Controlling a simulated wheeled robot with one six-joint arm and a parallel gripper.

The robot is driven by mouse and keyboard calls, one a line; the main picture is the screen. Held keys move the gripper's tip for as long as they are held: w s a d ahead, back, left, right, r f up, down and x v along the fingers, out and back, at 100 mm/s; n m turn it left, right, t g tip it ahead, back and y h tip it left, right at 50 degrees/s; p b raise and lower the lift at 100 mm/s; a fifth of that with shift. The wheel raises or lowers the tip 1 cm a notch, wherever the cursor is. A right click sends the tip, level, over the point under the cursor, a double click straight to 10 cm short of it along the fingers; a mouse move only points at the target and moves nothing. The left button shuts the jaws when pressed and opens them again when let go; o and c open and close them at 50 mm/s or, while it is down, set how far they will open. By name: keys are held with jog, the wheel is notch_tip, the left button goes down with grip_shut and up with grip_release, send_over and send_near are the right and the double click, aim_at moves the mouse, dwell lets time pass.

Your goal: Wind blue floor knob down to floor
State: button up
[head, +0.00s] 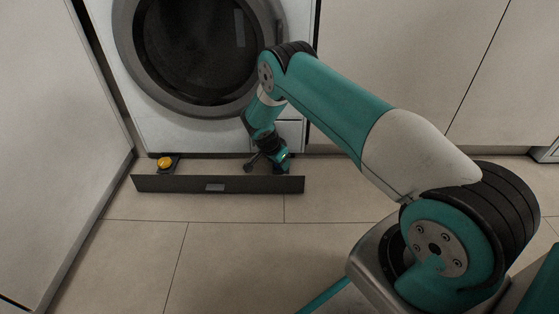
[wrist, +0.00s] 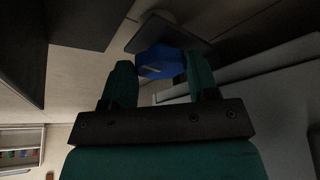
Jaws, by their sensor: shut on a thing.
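The blue floor knob (wrist: 161,63) shows in the wrist view between my two teal fingers, in front of a dark flat plate (wrist: 188,34). My gripper (wrist: 160,78) is shut on the knob, one finger on each side. In the head view my gripper (head: 271,163) reaches down low at the washing machine's front right, behind a dark strip. I cannot make out the blue knob there; my gripper and the strip hide it. The knob's height over the floor cannot be told.
A yellow knob (head: 165,162) on a dark base sits at the machine's front left. The long dark strip (head: 245,185) stands across the floor in front. The washing machine (head: 160,135) is behind, with white cabinet panels on both sides. The tiled floor (head: 230,240) in front is clear.

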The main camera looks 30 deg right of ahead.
jog(key=shift+r+m, duration=0.1)
jog(key=shift+m, duration=0.3)
jog(key=o, duration=0.9)
jog(key=shift+o, duration=0.2)
jog(key=shift+n+t, duration=0.3)
jog(key=shift+n, duration=0.8)
jog(key=n+b, duration=0.1)
jog(key=n+t, duration=0.1)
jog(key=shift+s+d+f+n+b, duration=0.2)
jog(key=shift+n+b, duration=0.15)
jog(key=shift+n, duration=0.05)
jog(key=s+a+r+n+y+p, duration=0.1)
jog(key=a+r+p, duration=0.3)
jog(key=r, duration=0.7)
jog(key=s+a+r+n+y+p, duration=0.1)
jog(key=s+a+r+p, duration=0.3)
jog(key=r, duration=0.7)
jog(key=s+a+r+n+y+p, duration=0.1)
jog(key=a+r+p, duration=0.4)
jog(key=r, duration=0.6)
jog(key=shift+s+a+n+p, duration=0.35)
jog(key=shift+s+n+p, duration=0.3)
jog(key=shift+n+p, duration=0.35)
